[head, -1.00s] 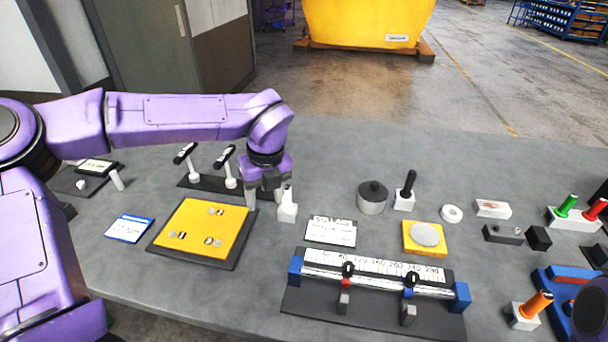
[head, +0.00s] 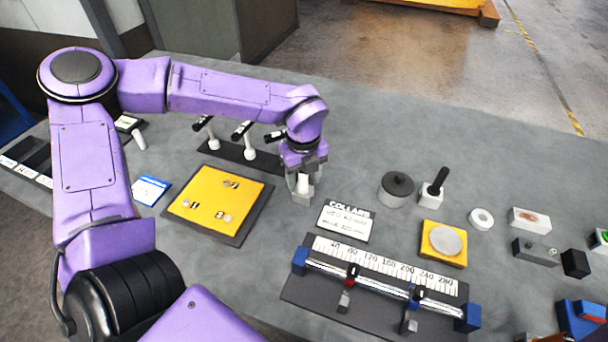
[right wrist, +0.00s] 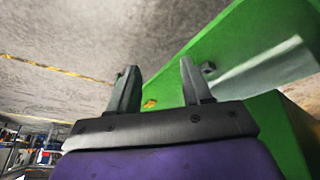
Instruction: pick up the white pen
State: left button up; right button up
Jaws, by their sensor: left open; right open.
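The white pen (head: 303,184) stands upright in a small pale block (head: 302,198) at the middle of the bench in the head view. My left gripper (head: 304,180) points down over the block, with its open fingers on either side of the pen. The fingers partly hide the pen, and I cannot tell whether they touch it. My right gripper (right wrist: 158,70) is open and empty in the right wrist view, away from the pen.
Lever switches (head: 242,152) stand close behind and left of the left gripper. A yellow plate (head: 218,202) lies left, a COLLARS card (head: 345,222) and ruler fixture (head: 385,272) in front. A green structure (right wrist: 235,60) is near the right gripper.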

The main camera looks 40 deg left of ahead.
pick_arm(q)
jog(key=shift+s+f, duration=0.2)
jog(key=shift+f, duration=0.1)
grip_shut()
